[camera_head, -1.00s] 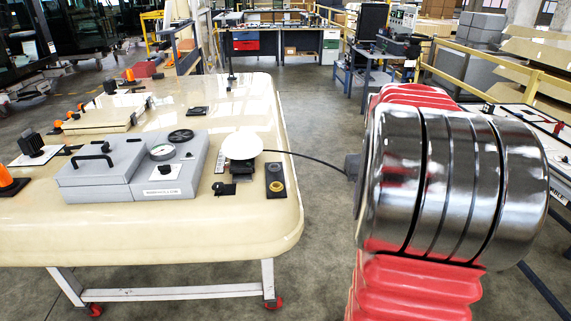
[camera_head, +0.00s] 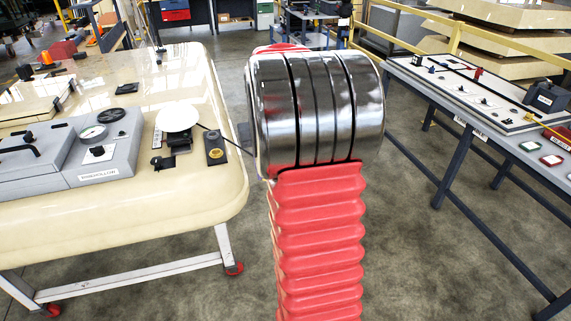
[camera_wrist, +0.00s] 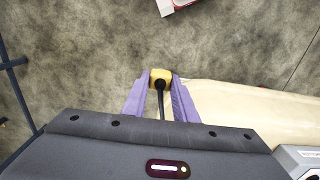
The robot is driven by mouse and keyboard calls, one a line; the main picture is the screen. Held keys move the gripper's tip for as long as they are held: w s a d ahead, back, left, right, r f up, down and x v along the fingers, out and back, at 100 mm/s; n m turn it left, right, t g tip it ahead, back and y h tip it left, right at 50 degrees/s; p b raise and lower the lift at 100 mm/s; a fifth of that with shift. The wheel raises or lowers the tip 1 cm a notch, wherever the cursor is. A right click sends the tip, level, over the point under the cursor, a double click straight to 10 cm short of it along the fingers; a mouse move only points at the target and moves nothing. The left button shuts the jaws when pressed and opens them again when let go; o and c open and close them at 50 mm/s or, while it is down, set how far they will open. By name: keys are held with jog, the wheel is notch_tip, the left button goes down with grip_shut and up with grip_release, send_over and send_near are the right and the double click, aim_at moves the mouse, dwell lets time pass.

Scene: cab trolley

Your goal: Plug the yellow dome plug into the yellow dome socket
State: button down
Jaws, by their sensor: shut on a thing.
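My gripper (camera_wrist: 160,88) shows in the wrist view with its purple fingers shut on the yellow plug (camera_wrist: 160,75), held by its sides. A black cable (camera_wrist: 161,103) runs from the plug back toward my wrist. The plug is above the floor, just beyond the cream top's edge. In the head view my arm hides the gripper and plug. A black plate with a yellowish round fitting, likely the yellow dome socket (camera_head: 214,155), sits on the cream top beside a white dome (camera_head: 179,117). The cable leads from near the dome to my arm.
The cream trolley top (camera_head: 205,190) also carries a grey box with a gauge (camera_head: 95,145). A long bench (camera_head: 470,95) with panels and small coloured parts stands at the right. Open floor lies between trolley and bench. A yellow rail runs behind the bench.

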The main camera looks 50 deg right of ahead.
jog(key=w+a+f+n, duration=0.2)
jog(key=w+a+f, duration=0.1)
jog(key=a, duration=0.7)
jog(key=w+a+f+n, duration=0.2)
jog(key=w+a, duration=0.3)
jog(key=a, duration=0.6)
jog(key=w+a+f+n, duration=0.2)
jog(key=w+a+f, duration=0.3)
jog(key=a, duration=0.5)
jog(key=shift+a, duration=0.4)
jog(key=shift+w+d, duration=0.1)
